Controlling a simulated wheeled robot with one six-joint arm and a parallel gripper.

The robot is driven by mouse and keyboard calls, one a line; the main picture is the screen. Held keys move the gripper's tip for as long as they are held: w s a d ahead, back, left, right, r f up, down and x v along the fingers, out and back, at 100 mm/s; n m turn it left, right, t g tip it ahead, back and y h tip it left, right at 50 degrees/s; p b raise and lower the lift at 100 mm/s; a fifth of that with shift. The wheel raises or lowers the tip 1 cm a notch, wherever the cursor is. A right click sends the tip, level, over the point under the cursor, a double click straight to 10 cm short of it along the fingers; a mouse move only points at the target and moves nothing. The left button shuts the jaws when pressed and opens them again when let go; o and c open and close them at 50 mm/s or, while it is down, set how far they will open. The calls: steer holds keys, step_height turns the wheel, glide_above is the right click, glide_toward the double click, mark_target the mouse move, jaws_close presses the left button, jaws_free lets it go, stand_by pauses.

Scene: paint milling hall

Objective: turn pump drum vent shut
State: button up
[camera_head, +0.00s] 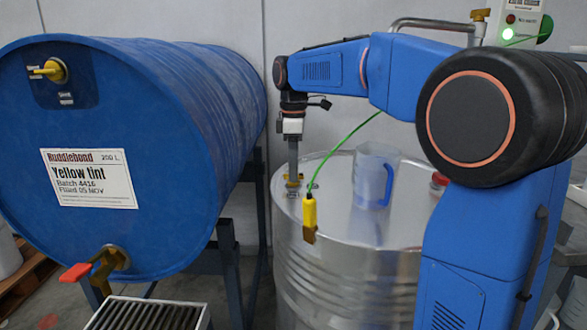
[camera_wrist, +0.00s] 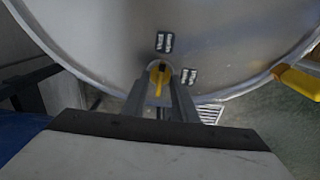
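The pump drum (camera_head: 350,235) is a bare steel drum standing upright. Its vent (camera_head: 293,182) is a small yellow part on the lid near the left rim. In the wrist view the vent's yellow handle (camera_wrist: 158,80) points up and down the picture on a round grey base. Two small dark labels sit beyond it and to its right; their words are too small to read. My gripper (camera_head: 292,172) points straight down over the vent. In the wrist view its fingers (camera_wrist: 160,84) stand either side of the handle; I cannot tell whether they touch it.
A blue Yellow tint drum (camera_head: 150,130) lies on a dark stand at left, with its own yellow vent (camera_head: 50,70) and a red-handled tap (camera_head: 85,270). A clear jug (camera_head: 375,175) stands on the steel lid. A yellow clamp (camera_head: 309,215) on a green cable grips the rim.

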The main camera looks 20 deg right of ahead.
jaws_close()
steer(key=shift+m, duration=0.3)
steer(key=m, duration=1.2)
steer(key=shift+m, duration=0.3)
steer(key=m, duration=0.4)
steer(key=shift+m, duration=0.3)
